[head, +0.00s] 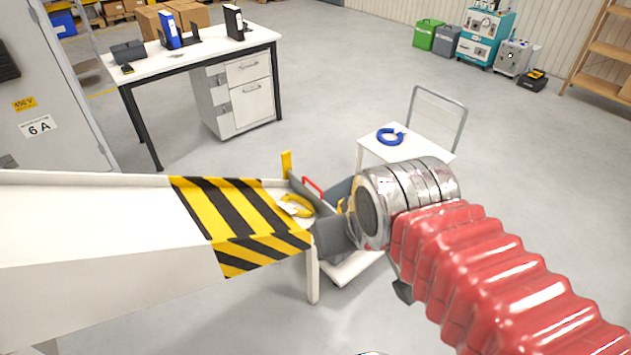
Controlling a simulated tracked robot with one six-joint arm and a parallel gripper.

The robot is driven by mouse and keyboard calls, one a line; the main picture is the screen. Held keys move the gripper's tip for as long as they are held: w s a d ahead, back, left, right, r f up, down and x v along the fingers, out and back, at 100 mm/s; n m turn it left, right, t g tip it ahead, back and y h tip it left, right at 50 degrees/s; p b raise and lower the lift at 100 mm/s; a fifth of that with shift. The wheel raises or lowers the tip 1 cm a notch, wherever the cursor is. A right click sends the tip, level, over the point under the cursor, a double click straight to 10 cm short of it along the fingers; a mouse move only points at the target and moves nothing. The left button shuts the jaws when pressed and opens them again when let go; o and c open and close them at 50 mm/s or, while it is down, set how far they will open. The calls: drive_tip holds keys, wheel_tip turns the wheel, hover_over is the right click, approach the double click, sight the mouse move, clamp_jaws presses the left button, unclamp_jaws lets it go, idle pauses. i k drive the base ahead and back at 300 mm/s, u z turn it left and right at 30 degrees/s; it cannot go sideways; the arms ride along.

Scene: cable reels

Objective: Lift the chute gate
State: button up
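The white chute (95,225) runs in from the left, with yellow and black stripes (235,210) near its lower end. A yellow coil (298,206) with a pale label lies at that end. The gate (301,187) appears as a grey plate across the chute end, with a red handle (313,187) on top and a yellow upright (287,163) beside it. My gripper (331,214) is just right of the handle and coil, pointing left. Grey gripper parts show, but my silver wrist hides much of them. I cannot tell whether they touch the gate.
A white cart (408,150) carrying a blue ring (390,137) stands behind my wrist. A desk (195,50) with binders is at the back left, and a grey cabinet (40,100) at the left. The floor between desk and cart is clear.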

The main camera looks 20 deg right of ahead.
sight(300, 187)
drive_tip(key=u, duration=0.05)
drive_tip(key=i, duration=1)
drive_tip(key=z, duration=0.05)
